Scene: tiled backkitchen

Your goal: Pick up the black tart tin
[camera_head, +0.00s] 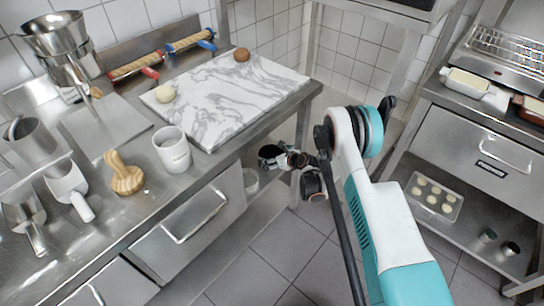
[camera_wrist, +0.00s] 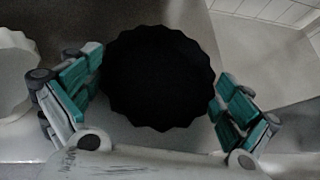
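The black tart tin (camera_wrist: 160,78) is a dark, round, fluted shape in the middle of the wrist view. My gripper (camera_wrist: 158,80) has one teal finger to the left of the tin and one to the right. The fingers are wide apart and very near its rim; contact is unclear. In the head view my gripper (camera_head: 284,158) is low beside the counter's lower shelf, and I cannot clearly make out the tin there.
A pale fluted dish (camera_wrist: 14,75) is left of the tin in the wrist view. Above is the steel counter with a marble board (camera_head: 225,95), a white mug (camera_head: 172,150) and a wooden tamper (camera_head: 123,175). A baking tray (camera_head: 411,203) lies on the right shelf.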

